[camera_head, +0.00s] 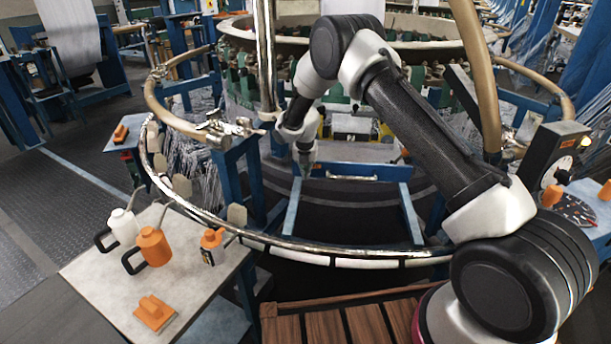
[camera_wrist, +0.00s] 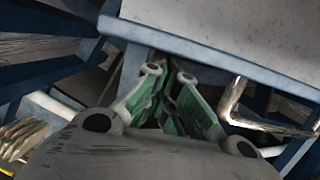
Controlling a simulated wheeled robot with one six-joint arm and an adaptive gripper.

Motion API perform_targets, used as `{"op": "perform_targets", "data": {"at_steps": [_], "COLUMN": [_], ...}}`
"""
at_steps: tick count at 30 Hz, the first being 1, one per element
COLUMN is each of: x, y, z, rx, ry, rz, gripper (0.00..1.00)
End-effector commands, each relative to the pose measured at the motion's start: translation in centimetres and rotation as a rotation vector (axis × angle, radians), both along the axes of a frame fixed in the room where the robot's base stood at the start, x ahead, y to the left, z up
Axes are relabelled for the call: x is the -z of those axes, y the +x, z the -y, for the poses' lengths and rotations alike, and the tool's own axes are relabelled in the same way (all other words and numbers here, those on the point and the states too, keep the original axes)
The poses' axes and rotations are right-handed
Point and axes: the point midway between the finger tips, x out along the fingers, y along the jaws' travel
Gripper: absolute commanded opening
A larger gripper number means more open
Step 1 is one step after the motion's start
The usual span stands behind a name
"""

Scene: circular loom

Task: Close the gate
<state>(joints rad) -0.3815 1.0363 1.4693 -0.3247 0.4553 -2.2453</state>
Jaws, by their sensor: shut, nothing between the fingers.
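A low blue frame (camera_head: 408,212) with a pale bar across its top stands in the gap of the loom's front ring; I cannot tell for sure whether it is the gate. A tan curved rail (camera_head: 165,112) ends at the left of this gap in a metal latch-like fitting (camera_head: 228,128). My gripper (camera_head: 305,160) points down, just behind the left end of the blue frame. Its green-padded fingers also show in the wrist view (camera_wrist: 168,95), shut and empty, beside a blue-edged grey panel (camera_wrist: 215,50). Contact with it cannot be told.
A polished metal ring (camera_head: 290,243) curves across the front. A side table (camera_head: 95,270) at the left holds a white can, orange cans and an orange block. A wooden slatted platform (camera_head: 335,320) lies in front. A dial box (camera_head: 550,155) stands at the right.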

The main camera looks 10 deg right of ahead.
Motion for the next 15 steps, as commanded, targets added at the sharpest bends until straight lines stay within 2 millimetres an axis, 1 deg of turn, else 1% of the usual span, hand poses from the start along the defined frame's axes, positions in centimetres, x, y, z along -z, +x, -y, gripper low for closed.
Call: {"op": "perform_targets", "data": {"at_steps": [3,6,15], "x": [0.0,0.0,-0.1], "y": [1.1,1.7,2.3], "z": [0.3,0.4,0.6], "rx": [0.001,0.002,0.0], "ry": [0.0,0.0,0.0], "rz": [0.001,0.0,0.003], "gripper": [0.0,0.0,0.0]}}
